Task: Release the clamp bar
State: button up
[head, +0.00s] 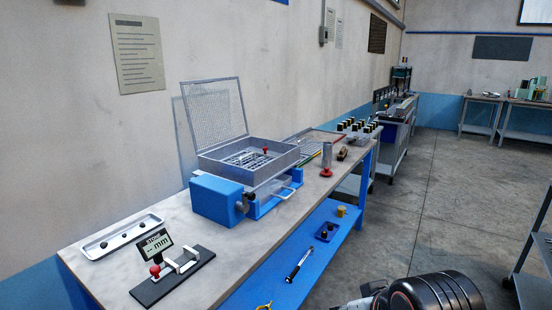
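A blue sieving machine (217,199) stands on the long bench with a grey rectangular sieve frame (228,172) on top. A mesh panel (213,112) stands upright at the frame's back edge. Inside the frame lie grey metal bars or slats (243,160) and a small red knob (265,150). A pale bar-like handle (290,187) shows low at the machine's right side. I cannot tell which of these is the clamp bar, or whether it is fastened. Part of my arm shows at the bottom right, well apart from the machine. My gripper's fingers are not visible.
A metal cylinder with a red base (327,160) stands right of the machine. The blue lower shelf (262,277) holds small tools. The floor (400,190) right of the bench is clear.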

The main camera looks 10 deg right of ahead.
aim_at(264, 150)
jog(key=i+l+u, duration=0.45)
jog(key=i, duration=0.55)
jog(key=i+l+u, duration=0.4)
jog(key=i+l, duration=0.5)
